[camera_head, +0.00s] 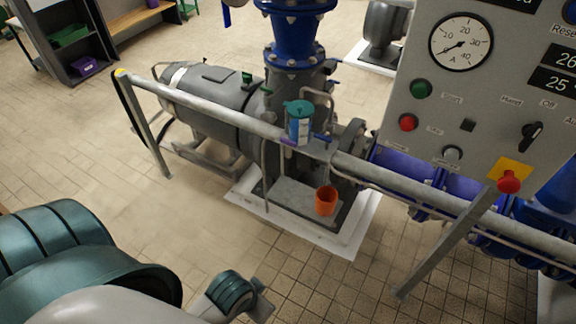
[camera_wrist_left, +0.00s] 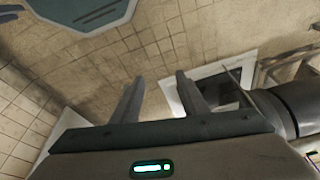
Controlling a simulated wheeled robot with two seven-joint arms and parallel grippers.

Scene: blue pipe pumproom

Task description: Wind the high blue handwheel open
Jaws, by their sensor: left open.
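No whole blue handwheel shows in either view. A small blue piece (camera_head: 227,14) is cut off by the top edge of the head view, and I cannot tell whether it belongs to the wheel. The blue flanged pipe (camera_head: 296,36) rises from the grey pump at top centre. My left gripper (camera_wrist_left: 160,98) is open, with nothing between its two fingers, and tiled floor and a pale plinth beyond them. In the head view my left arm comes in at the lower left, well short of the pump. My right gripper is out of view.
A grey rail (camera_head: 226,119) crosses in front of the pump, with a teal-lidded tub (camera_head: 299,124) on it. An orange cup (camera_head: 326,201) is below. A control panel (camera_head: 470,110) with a gauge stands at the right. Floor at the left is clear.

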